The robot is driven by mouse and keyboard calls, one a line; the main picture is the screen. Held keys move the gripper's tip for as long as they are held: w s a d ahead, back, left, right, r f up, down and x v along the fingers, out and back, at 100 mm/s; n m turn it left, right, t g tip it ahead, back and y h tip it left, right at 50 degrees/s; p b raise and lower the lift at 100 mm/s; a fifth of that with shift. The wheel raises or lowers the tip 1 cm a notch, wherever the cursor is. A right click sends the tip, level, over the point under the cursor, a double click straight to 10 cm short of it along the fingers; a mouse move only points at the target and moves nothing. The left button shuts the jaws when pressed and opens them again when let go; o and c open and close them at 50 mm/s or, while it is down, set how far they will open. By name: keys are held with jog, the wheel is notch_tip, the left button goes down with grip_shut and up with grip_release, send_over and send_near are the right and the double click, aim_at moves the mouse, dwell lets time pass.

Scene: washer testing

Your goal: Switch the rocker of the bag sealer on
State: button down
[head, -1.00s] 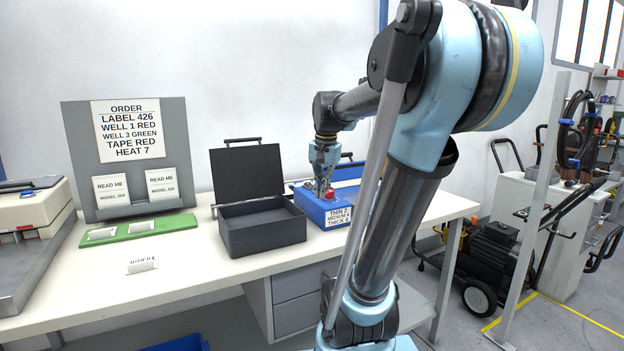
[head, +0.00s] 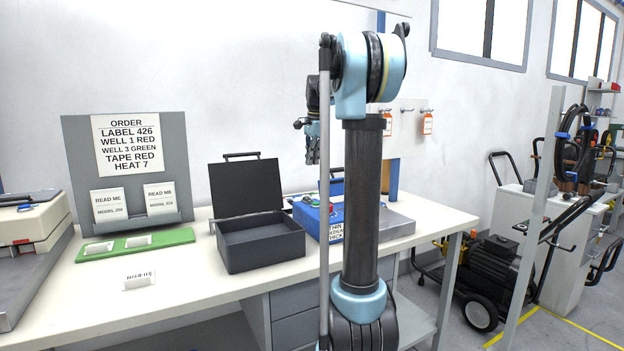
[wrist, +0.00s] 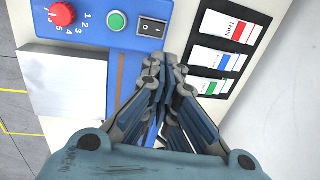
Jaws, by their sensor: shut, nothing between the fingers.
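The blue bag sealer (head: 309,217) stands on the bench right of the dark open box, partly hidden by my arm. In the wrist view its blue panel (wrist: 90,38) carries a red knob (wrist: 62,14) with a number scale, a green round button (wrist: 117,20) and a black rocker (wrist: 152,27) with white marks. Which side of the rocker is pressed I cannot tell. My gripper (head: 313,158) is shut and empty, raised above the sealer. In the wrist view its fingertips (wrist: 166,65) appear just below the rocker in the picture, apart from it.
The dark open box (head: 262,243) stands left of the sealer. A green tray (head: 136,244) and an order board (head: 125,130) are further left.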

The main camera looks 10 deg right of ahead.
send_near(308, 200)
jog(key=w+f, duration=0.1)
jog(key=f, duration=0.1)
jog(key=w+f, duration=0.1)
jog(key=f, duration=0.1)
jog(key=w+f, duration=0.2)
jog(key=shift+w+d+f, duration=0.15)
jog(key=shift+d+f, duration=0.1)
jog(key=shift+d, duration=0.1)
jog(key=shift+w+a+f+g, duration=0.15)
jog(key=shift+w+f+g, duration=0.2)
jog(key=shift+f+g, duration=0.25)
jog(key=shift+r, duration=0.1)
jog(key=shift+s, duration=0.15)
jog(key=shift+s, duration=0.4)
